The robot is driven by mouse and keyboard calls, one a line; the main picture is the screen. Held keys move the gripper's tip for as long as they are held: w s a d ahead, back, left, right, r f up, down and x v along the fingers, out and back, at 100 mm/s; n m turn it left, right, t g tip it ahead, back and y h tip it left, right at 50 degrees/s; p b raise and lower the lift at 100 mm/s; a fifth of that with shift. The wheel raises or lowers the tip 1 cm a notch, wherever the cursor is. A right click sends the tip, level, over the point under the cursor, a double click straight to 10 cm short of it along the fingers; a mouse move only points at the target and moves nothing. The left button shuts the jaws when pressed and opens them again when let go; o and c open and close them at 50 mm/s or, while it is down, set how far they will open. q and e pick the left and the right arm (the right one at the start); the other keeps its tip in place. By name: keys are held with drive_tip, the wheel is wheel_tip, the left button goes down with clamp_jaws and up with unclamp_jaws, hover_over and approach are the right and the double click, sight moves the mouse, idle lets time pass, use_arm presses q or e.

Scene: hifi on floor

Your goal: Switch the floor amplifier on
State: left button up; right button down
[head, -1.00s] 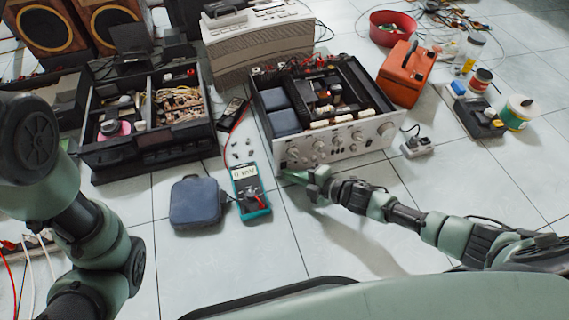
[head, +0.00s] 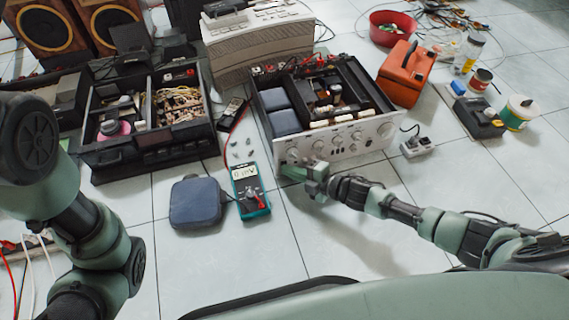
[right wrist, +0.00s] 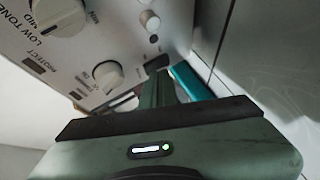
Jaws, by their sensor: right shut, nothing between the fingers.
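The floor amplifier (head: 345,140) is an open-topped silver unit with a knobbed front panel, standing on the tiles. My right gripper (head: 287,170) is at the panel's lower left end, shut and empty. In the right wrist view the closed fingers (right wrist: 158,90) point at the panel beside a small black switch-like part (right wrist: 157,63). I cannot tell whether they touch it or its position. A white knob (right wrist: 107,76) is to its left, near a "PROTECT" label. My left arm shows at the left of the head view, but its gripper is out of view.
A teal multimeter (head: 250,190) and a dark blue pouch (head: 196,202) lie in front, left of my right gripper. A black open unit (head: 150,150) stands left of the amplifier. A white socket block (head: 416,146) is to its right. Floor at front centre is clear.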

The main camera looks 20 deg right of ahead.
drive_tip(key=shift+s, duration=0.1)
idle(0.3)
drive_tip(key=shift+s+f+p, duration=0.1)
drive_tip(key=shift+s+p, duration=0.2)
drive_tip(key=shift+s, duration=0.25)
drive_tip(key=shift+s, duration=0.1)
drive_tip(key=shift+s+p, duration=0.4)
drive_tip(key=shift+s, duration=0.3)
drive_tip(key=shift+s+f+p, duration=0.15)
drive_tip(key=shift+s+p, duration=0.1)
drive_tip(key=shift+s, duration=0.6)
drive_tip(key=shift+s+f+p, duration=0.15)
drive_tip(key=shift+s+p, duration=0.1)
drive_tip(key=shift+s, duration=0.6)
